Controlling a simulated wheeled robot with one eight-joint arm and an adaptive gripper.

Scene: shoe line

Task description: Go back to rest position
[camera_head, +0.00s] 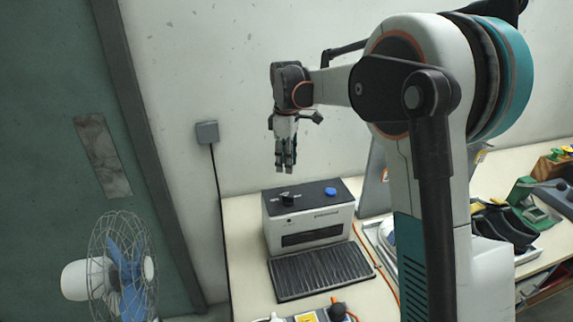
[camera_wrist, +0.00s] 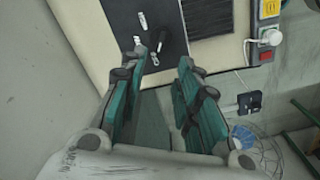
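My gripper (camera_head: 286,168) hangs pointing down in the head view, above the back of a white and black machine (camera_head: 310,226) and apart from it. In the wrist view my gripper (camera_wrist: 167,63) shows two teal fingers spread apart, with nothing held between them. The machine's black top (camera_wrist: 160,18) lies beyond the fingertips there. My arm is raised and bent, and it hides part of the bench.
A blue knob (camera_head: 330,191) sits on the machine, and a ribbed black conveyor (camera_head: 320,271) lies before it. Shoes (camera_head: 505,222) and green parts are on the bench at right. A caged fan (camera_head: 125,270) stands at lower left. A wall is close behind my gripper.

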